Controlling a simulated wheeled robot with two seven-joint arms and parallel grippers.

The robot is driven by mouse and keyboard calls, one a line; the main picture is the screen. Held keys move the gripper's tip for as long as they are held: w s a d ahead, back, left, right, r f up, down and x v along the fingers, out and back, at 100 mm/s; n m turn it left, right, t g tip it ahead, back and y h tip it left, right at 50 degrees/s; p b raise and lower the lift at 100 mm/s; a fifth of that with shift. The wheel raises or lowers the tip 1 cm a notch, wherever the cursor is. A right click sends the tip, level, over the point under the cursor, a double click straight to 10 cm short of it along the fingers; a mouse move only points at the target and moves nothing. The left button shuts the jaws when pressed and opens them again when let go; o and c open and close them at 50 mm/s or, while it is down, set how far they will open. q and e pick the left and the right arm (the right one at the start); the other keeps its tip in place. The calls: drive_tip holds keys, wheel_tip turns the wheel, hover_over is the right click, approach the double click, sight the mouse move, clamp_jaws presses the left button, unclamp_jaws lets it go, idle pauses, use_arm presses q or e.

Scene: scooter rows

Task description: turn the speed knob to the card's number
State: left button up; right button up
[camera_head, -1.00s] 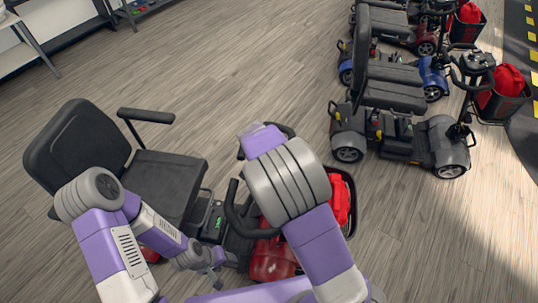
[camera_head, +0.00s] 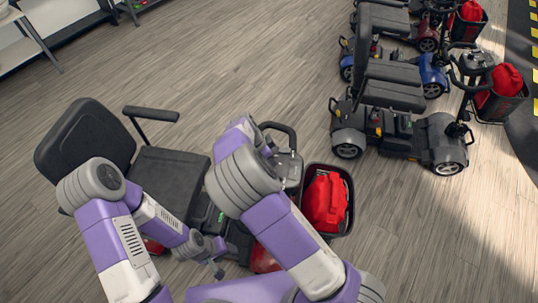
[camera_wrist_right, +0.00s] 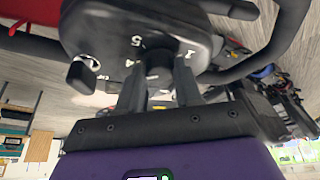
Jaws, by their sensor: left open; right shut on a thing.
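The speed knob (camera_wrist_right: 158,62) is a dark round knob on the scooter's black console (camera_wrist_right: 90,32), in the right wrist view. White numbers ring it; 5, 4 and 1 can be read, others are hidden. My right gripper (camera_wrist_right: 158,88) is shut on the knob, one finger on each side. In the head view the console (camera_head: 290,170) shows beside my right arm, which hides the knob and my right fingers. My left gripper (camera_head: 216,268) is open, low beside the scooter's red front body. I cannot make out the card in either view.
The scooter has a black seat (camera_head: 172,180), a looped handlebar (camera_head: 282,128) and a basket (camera_head: 347,172) holding a red bag (camera_head: 325,203). A black key-like tab (camera_wrist_right: 82,77) hangs by the console. Other scooters (camera_head: 400,100) stand at upper right. Open floor lies between.

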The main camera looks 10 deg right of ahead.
idle(0.3)
drive_tip(key=o, duration=1)
drive_tip(key=shift+o, duration=0.2)
drive_tip(key=v, duration=0.7)
drive_tip(key=shift+r+p, duration=0.25)
drive_tip(key=shift+p, duration=0.15)
drive_tip(key=shift+a, duration=0.15)
